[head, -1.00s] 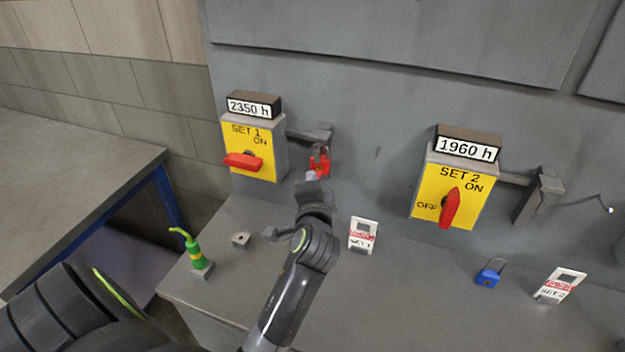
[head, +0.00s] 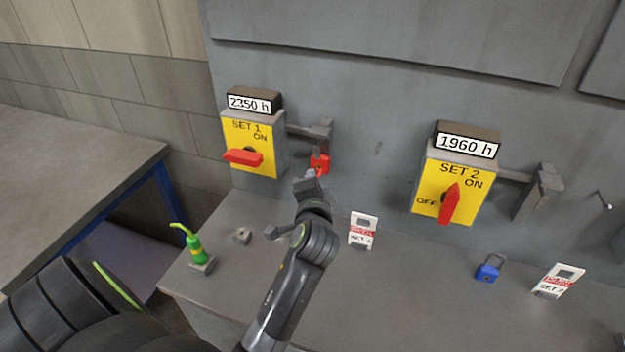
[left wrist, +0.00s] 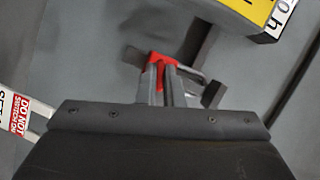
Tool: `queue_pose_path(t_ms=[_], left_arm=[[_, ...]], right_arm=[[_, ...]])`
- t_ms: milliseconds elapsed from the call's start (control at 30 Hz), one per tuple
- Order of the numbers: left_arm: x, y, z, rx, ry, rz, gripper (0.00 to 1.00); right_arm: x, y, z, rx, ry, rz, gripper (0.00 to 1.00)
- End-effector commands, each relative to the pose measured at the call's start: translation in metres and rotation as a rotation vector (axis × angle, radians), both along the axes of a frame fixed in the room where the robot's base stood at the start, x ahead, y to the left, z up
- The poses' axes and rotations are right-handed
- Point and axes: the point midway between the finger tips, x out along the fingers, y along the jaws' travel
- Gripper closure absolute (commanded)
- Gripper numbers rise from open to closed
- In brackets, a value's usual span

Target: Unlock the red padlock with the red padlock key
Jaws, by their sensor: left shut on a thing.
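The red padlock (head: 320,163) hangs at the end of the grey bracket beside the SET 1 switch box. My left gripper (head: 312,176) is just below the padlock, its fingers pointing up at it. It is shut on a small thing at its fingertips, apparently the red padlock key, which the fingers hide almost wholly. In the left wrist view the padlock (left wrist: 157,62) shows red right at the fingertips (left wrist: 163,72), with its grey shackle to the right. I cannot tell how deep the key sits or whether the shackle is open.
The SET 1 box (head: 252,144) has a red handle. The SET 2 box (head: 452,188) is to the right. A blue padlock (head: 488,268), tags (head: 363,231) (head: 558,281), a green bottle (head: 193,245) and a small grey block (head: 242,236) are on the ledge.

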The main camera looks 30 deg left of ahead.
Motion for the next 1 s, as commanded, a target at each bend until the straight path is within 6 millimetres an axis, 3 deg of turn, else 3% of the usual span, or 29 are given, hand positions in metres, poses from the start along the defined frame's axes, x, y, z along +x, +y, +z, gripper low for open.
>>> queue_pose_path(t_ms=[1000], left_arm=[[0.0,0.0,-0.013,0.0,0.0,0.0,1.0]], right_arm=[[0.0,-0.001,-0.008,-0.001,0.0,0.0,0.64]])
